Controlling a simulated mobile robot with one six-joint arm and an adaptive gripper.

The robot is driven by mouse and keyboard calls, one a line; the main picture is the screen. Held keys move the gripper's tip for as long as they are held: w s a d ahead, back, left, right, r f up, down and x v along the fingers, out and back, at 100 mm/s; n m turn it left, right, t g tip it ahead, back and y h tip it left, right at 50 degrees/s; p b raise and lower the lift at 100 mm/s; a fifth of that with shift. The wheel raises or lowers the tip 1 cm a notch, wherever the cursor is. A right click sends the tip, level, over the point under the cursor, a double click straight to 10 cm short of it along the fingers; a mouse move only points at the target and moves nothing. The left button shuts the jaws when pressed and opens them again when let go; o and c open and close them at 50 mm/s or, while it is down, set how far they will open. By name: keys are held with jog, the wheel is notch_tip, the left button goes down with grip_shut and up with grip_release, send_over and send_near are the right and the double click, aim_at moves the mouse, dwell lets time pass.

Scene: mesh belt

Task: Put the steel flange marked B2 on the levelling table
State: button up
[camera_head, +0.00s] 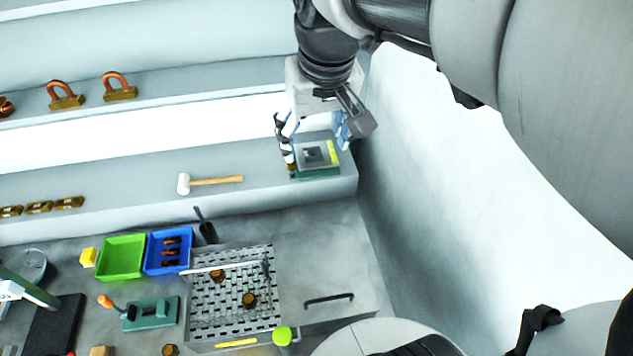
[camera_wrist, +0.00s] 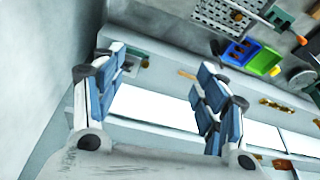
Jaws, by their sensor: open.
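My gripper (camera_head: 316,150) is open, with its two blue-padded fingers spread at the right end of the lower shelf. It also shows in the wrist view (camera_wrist: 158,68), with no part held between the fingers. Below it is a green-based unit with a grey square top and a yellow strip (camera_head: 333,152), which looks like the levelling table; the fingers partly cover it. Two small round brown parts, one (camera_head: 249,300) and another (camera_head: 217,275), are on the perforated grey mesh. No B2 marking is readable, so I cannot tell which part is the steel flange.
A mallet (camera_head: 212,181) lies left of the green-based unit. A green tray (camera_head: 121,257) and a blue tray (camera_head: 154,266) with brown parts stand below the shelf. A green clamp-like device (camera_head: 151,313) stands left of the mesh. A wall bounds the right side.

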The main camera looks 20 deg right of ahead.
jog(key=s+a+f, duration=0.1)
jog(key=s+f, duration=0.2)
jog(key=s, duration=0.4)
jog(key=s+a+f+t, duration=0.1)
jog(key=s+f, duration=0.2)
jog(key=s, duration=0.5)
jog(key=shift+f+n, duration=0.35)
jog(key=shift+n, duration=0.05)
jog(key=shift+s+a, duration=0.1)
